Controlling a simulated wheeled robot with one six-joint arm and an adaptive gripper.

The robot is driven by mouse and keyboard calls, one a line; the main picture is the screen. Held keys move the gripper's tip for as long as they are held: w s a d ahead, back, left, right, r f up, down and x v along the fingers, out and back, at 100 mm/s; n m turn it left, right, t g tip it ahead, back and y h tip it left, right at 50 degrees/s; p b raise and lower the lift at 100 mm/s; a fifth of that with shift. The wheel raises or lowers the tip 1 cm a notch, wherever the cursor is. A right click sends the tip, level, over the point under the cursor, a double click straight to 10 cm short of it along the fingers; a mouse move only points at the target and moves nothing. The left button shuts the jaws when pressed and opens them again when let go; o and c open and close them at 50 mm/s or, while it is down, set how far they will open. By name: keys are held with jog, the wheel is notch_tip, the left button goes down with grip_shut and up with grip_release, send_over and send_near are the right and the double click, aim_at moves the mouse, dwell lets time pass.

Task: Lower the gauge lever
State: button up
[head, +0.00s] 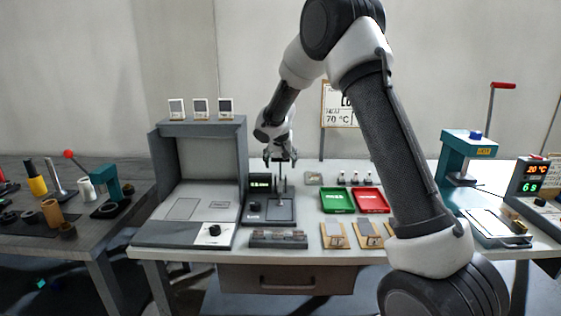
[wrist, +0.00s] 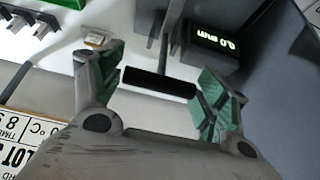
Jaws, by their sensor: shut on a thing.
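The thickness gauge (head: 256,217) is a dark block with a green-lit display (head: 260,184) on the white table. In the wrist view the display (wrist: 215,42) shows green digits that look like 0.0 mm. The gauge lever is a black bar (wrist: 160,84) lying across between my finger pads, with a grey post behind it. My gripper (head: 281,157) is above the gauge, pointing down. In the wrist view my gripper (wrist: 160,88) is shut on the lever bar, with a green-padded finger at each end. In the head view the lever is too small to make out clearly.
A green tray (head: 337,200) and a red tray (head: 371,200) lie right of the gauge. A grey open booth (head: 158,175) stands close on its left. A strip holder (head: 278,239) lies in front. A teal press (head: 452,160) stands at the right.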

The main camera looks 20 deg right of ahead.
jog(key=o, duration=1.5)
jog(key=shift+s+f, duration=0.2)
jog(key=shift+f, duration=0.05)
jog(key=shift+r, duration=0.1)
jog(key=shift+a+r, duration=0.1)
jog(key=shift+r, duration=0.2)
jog(key=v, duration=1.1)
jog(key=shift+s+r, duration=0.15)
jog(key=shift+s, duration=0.05)
